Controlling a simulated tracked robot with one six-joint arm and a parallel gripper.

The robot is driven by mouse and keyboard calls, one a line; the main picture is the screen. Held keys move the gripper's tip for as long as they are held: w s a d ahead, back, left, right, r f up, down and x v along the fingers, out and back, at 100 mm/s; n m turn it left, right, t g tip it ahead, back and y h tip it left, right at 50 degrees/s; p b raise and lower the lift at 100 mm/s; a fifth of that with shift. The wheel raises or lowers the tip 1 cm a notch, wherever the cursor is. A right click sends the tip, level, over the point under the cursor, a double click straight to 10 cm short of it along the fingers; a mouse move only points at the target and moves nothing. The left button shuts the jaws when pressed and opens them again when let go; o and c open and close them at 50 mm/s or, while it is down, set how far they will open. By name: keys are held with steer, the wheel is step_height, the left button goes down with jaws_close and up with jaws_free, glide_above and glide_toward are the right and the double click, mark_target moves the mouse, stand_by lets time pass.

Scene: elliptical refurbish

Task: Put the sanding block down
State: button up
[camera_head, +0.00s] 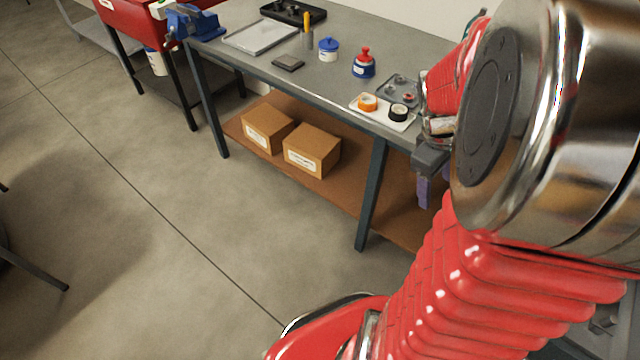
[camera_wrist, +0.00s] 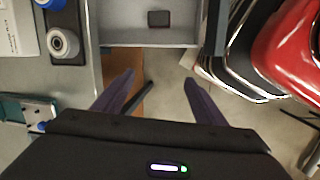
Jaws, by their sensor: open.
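My gripper (camera_wrist: 159,78) is open, with its two purple fingers apart and nothing between them. In the head view my gripper (camera_head: 424,192) hangs beside the right end of the workbench, partly hidden by my arm. A small dark block (camera_wrist: 158,18), which looks like the sanding block, lies flat inside an open grey drawer (camera_wrist: 150,37) in the wrist view. It lies beyond the fingertips and apart from them. Another dark flat piece (camera_head: 288,62) lies on the workbench (camera_head: 268,72) in the head view; I cannot tell what it is.
On the bench are a blue vise (camera_head: 190,22), a blue-lidded jar (camera_head: 328,50), a red-topped bottle (camera_head: 364,64) and a white tray (camera_head: 382,114) with tape rolls. Cardboard boxes (camera_head: 312,150) stand on the lower shelf. The floor in front is clear.

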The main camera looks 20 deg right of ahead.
steer(key=a+r+m+t, duration=0.1)
steer(key=a+r, duration=0.3)
steer(key=a, duration=0.5)
steer(key=w+a+r+m+t+y, duration=0.1)
steer(key=a+r+t, duration=0.2)
steer(key=a, duration=0.7)
steer(key=a+r+m+t+y, duration=0.1)
steer(key=a+r+t, duration=0.1)
steer(key=a+r, duration=0.3)
steer(key=a, duration=0.4)
steer(key=shift+w+a+r+m+t, duration=0.15)
steer(key=shift+a+r+m+t, duration=0.15)
steer(key=shift+r+m, duration=0.1)
steer(key=shift+c, duration=0.6)
